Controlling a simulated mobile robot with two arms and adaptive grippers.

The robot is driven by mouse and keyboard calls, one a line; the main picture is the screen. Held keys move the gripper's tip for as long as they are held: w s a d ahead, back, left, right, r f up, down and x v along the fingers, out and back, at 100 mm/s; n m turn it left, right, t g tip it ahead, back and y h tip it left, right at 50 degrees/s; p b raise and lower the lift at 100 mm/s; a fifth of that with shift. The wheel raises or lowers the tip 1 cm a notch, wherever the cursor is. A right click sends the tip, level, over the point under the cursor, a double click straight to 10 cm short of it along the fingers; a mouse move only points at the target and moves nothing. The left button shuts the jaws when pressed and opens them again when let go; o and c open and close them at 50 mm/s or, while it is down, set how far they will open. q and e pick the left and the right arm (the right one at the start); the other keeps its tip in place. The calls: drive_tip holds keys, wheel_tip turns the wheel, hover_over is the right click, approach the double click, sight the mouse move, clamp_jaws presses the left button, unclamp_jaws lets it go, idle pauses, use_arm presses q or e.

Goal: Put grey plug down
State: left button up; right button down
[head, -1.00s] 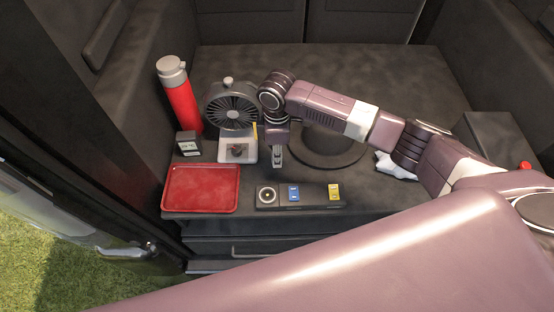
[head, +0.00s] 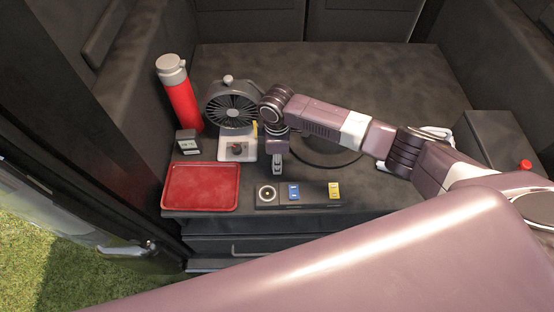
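My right gripper (head: 277,170) points straight down just behind the dark panel (head: 314,200). Its fingers are close together, with a small light grey shape at the tips. I cannot tell whether that shape is the grey plug or only the fingertips. The panel carries a round socket (head: 267,194) with a pale ring and yellowish centre, a blue switch (head: 294,191) and a yellow switch (head: 334,190). The gripper is apart from the socket, behind it and slightly to its right. I cannot make out the plug anywhere else. My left gripper is out of view.
A black fan (head: 232,106) on a white base stands left of the gripper. A red bottle (head: 180,100), a small dark display box (head: 188,143) and an empty red tray (head: 201,188) are farther left. The grey surface (head: 340,70) behind my arm is clear.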

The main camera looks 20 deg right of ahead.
drive_tip(key=c, duration=1.6)
unclamp_jaws()
drive_tip(key=shift+r, duration=0.1)
drive_tip(key=shift+r, duration=0.3)
wheel_tip(320, 180, up, 12)
drive_tip(key=shift+r, duration=0.25)
drive_tip(key=shift+f, duration=0.1)
